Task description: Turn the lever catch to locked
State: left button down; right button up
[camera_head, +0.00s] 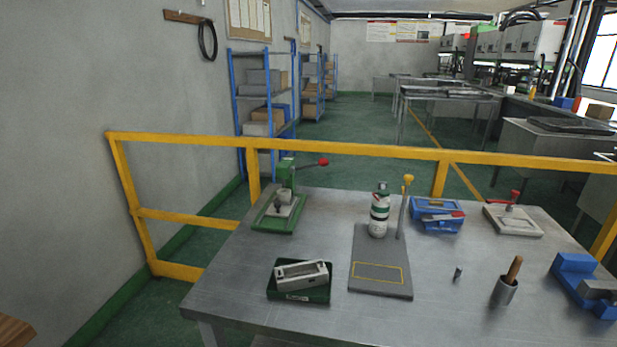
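No part is plainly marked as the lever catch, and I cannot tell whether any lever is locked. A red-handled catch (514,197) stands on a pale framed plate (514,222) at the table's back right. A tall lever with a yellow knob (408,180) rises beside a white and green canister (379,213) on a grey base plate (381,278). A green press (284,200) at the back left has a lever with a red knob (323,162) pointing right. Neither of my grippers is in view.
The metal table (440,315) also carries a green tray (300,296) with a metal mould (302,275), a blue box (436,214), a cup (504,292) with a wooden handle, a small grey piece (458,273) and a blue vise (573,263). A yellow rail (340,150) runs behind.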

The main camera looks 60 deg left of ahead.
aim_at(407, 179)
jog(key=u, duration=1.1)
